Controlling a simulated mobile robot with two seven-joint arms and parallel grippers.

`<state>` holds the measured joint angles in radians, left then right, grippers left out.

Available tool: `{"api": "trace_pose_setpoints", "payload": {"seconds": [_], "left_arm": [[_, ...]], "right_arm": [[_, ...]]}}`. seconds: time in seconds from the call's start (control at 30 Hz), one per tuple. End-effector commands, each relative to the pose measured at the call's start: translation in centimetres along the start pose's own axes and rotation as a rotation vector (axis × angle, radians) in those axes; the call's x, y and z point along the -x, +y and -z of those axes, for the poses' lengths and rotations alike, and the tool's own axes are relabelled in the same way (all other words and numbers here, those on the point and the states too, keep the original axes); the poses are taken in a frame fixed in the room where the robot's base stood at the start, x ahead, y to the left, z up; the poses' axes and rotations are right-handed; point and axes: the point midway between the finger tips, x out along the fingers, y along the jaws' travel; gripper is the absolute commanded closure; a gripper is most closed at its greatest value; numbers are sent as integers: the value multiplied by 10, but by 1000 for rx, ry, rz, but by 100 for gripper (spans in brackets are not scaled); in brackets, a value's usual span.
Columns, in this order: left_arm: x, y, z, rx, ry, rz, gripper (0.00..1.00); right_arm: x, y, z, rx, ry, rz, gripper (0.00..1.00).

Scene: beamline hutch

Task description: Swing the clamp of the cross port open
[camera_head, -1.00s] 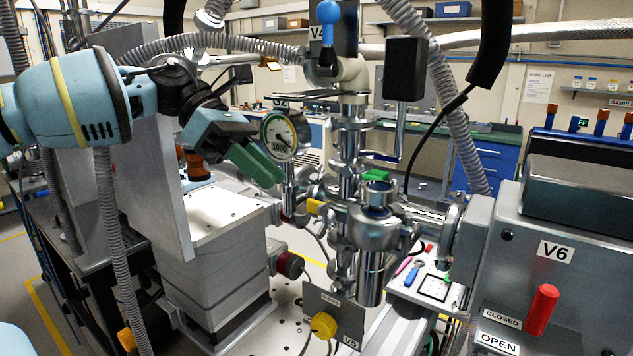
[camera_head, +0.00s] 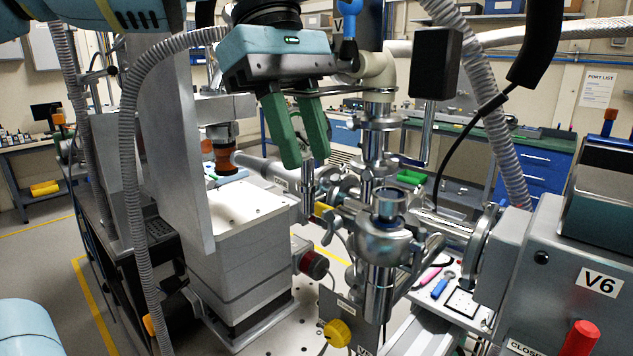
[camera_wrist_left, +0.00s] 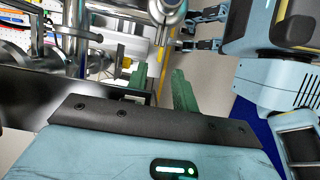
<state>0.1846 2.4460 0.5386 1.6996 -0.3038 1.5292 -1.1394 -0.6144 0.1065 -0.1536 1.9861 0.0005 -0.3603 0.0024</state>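The steel cross (camera_head: 377,280) stands right of the picture's middle in the head view, with an upright open port (camera_head: 390,200) on top. A thick ring clamp (camera_head: 384,242) sits around the cross just below that port. Whether this clamp is latched is too small to tell. My left gripper (camera_head: 305,160) hangs to the upper left of the port, its two green fingers pointing down, apart and empty. The fingertips are over or in front of a small metal cylinder (camera_head: 308,190); I cannot tell whether they touch. The spread fingers also show in the left wrist view (camera_wrist_left: 162,85).
A grey block (camera_head: 240,255) stands left of the cross. The V6 box (camera_head: 560,270) with its red handle (camera_head: 580,340) is at the right. A black box (camera_head: 435,64) and corrugated hoses hang close by. A yellow knob (camera_head: 337,333) sits below the cross.

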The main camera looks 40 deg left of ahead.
Motion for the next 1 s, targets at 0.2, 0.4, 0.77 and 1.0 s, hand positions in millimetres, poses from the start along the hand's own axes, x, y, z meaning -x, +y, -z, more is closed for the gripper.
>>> {"api": "trace_pose_setpoints", "payload": {"seconds": [0.2, 0.4, 0.77, 1.0], "left_arm": [[-32, -1, 0, 0, 1, 1, 72], [-49, 0, 0, 1, 0, 0, 72], [-53, 0, 0, 1, -2, -1, 76], [-53, 0, 0, 1, -2, -1, 100]], "right_arm": [[2, 0, 4, 2, 7, -1, 100], [2, 2, 9, 7, 15, -2, 100], [1, 4, 11, 15, 20, -2, 100], [1, 4, 12, 15, 21, -2, 100]]}}
